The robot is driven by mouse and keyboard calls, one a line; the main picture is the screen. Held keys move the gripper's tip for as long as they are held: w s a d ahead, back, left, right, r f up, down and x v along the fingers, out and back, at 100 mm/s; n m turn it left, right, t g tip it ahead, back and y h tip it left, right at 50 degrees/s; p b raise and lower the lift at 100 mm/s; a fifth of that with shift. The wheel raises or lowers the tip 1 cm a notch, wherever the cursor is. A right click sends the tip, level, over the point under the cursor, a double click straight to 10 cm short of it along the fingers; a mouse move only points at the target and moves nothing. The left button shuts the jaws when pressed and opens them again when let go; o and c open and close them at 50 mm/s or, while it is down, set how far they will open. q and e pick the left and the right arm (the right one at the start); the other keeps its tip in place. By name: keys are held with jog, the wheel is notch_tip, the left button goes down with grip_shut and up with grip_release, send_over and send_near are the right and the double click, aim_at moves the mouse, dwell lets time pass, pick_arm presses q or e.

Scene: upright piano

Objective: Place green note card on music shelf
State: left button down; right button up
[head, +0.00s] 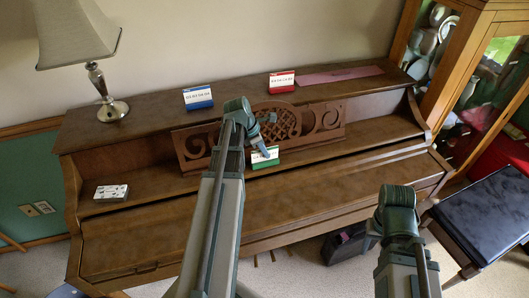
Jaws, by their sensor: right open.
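The green note card (265,158), with a white upper part, stands near upright in front of the carved music stand, at the piano's music shelf (330,152). My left gripper (263,152) reaches over its top edge and appears shut on it; its fingers are small here. I cannot tell whether the card's lower edge touches the shelf. My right gripper (373,238) is low at the right, in front of the piano, away from the card; it is open and mostly hidden by its own arm.
A blue card (198,97), a red card (281,83) and a lamp (112,109) stand on the piano top. A small white patterned box (111,192) lies at the shelf's left end. A glass cabinet (447,75) and a black bench (485,215) are at the right.

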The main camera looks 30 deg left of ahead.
pick_arm(q)
jog(key=c, duration=1.1)
grip_release()
jog(key=shift+f, duration=0.1)
jog(key=shift+o, duration=0.2)
jog(key=shift+s+a+r+p, duration=0.1)
jog(key=shift+r+p, duration=0.5)
jog(key=shift+p, duration=0.05)
jog(key=p+v, duration=1)
jog(key=v, duration=0.1)
jog(key=shift+r, duration=0.1)
